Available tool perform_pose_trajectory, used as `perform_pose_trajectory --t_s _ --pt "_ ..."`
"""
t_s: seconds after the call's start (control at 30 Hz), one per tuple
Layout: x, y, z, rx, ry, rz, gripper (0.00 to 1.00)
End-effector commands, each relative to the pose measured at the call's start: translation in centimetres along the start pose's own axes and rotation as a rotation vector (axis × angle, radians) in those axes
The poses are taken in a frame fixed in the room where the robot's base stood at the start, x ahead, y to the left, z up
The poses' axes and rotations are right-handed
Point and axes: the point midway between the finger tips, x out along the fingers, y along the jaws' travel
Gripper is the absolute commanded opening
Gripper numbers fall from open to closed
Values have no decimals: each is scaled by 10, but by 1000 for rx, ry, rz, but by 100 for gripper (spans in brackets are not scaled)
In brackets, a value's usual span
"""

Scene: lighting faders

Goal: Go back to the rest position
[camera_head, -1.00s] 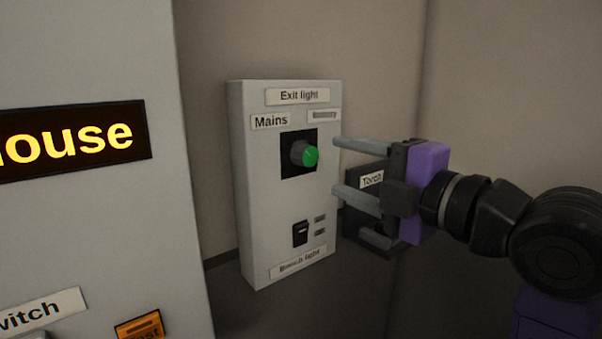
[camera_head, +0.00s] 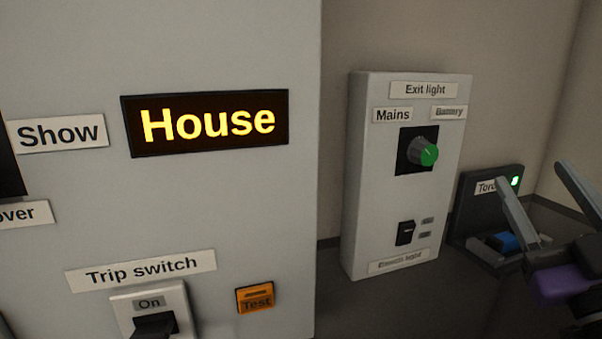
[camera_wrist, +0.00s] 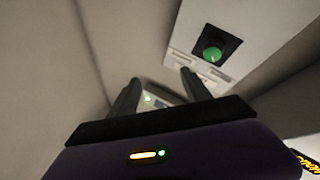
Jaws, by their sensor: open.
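My gripper (camera_head: 540,205) is at the right edge of the head view, its two grey fingers spread apart with nothing between them. It is in front of the Torch unit (camera_head: 465,205), apart from the Exit light box (camera_head: 372,225). In the wrist view my gripper (camera_wrist: 157,88) shows both fingers apart and empty. The Exit light box carries a green-capped knob (camera_head: 428,155) below the Mains and Battery labels; the knob also shows in the wrist view (camera_wrist: 212,54). Part of the Torch unit is hidden behind a finger.
A large grey panel (camera_head: 255,50) fills the left, with a lit House sign (camera_head: 208,122), a Trip switch (camera_head: 155,322) marked On and an orange Test button (camera_head: 254,299). A black rocker switch (camera_head: 405,232) is low on the box. A blue item (camera_head: 506,242) sits at the Torch unit.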

Motion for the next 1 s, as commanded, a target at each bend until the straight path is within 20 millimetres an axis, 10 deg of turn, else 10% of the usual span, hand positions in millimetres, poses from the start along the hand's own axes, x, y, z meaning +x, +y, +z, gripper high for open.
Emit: perform_pose_trajectory --t_s 0.5,1.0 --pt "-148 -55 81 392 -167 133 57" --pt "-320 -111 91 486 -432 26 57"
